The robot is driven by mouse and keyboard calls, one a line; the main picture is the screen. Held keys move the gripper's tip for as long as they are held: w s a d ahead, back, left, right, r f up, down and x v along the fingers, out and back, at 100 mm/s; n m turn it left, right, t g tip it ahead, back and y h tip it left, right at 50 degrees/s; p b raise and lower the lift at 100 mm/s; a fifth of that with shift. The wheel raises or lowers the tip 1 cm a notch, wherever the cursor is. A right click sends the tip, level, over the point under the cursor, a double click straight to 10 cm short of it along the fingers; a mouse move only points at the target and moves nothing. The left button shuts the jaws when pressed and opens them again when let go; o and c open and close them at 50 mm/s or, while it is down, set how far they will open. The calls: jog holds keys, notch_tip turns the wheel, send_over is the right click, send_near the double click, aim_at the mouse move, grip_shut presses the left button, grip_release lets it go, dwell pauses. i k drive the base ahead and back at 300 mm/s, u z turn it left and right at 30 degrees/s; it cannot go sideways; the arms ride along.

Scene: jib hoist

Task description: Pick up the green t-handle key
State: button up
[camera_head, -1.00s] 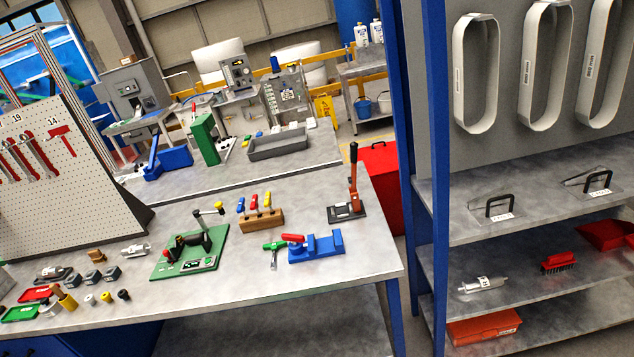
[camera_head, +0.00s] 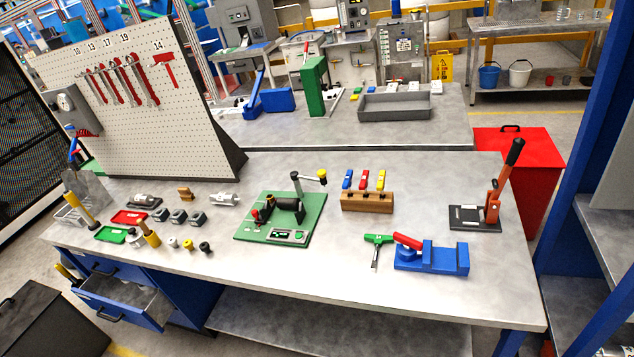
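The green t-handle key (camera_head: 378,240) lies on the grey workbench (camera_head: 330,290), right of the bench's middle. Its green crossbar points left to right and its metal shank points toward the front edge. Its right end is close beside the red handle of the blue vise (camera_head: 432,256); I cannot tell whether they touch. My gripper is not in view.
A green board with a crank (camera_head: 280,218) stands left of the key. A wooden block with colored-handled tools (camera_head: 367,202) is behind it. A black-based lever press (camera_head: 476,216) stands at right. Bare bench lies in front of the key. A blue shelf post (camera_head: 580,180) rises at far right.

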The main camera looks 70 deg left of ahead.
aim_at(378, 240)
jog(key=u, duration=0.85)
jog(key=i, duration=1.05)
jog(key=z, duration=0.05)
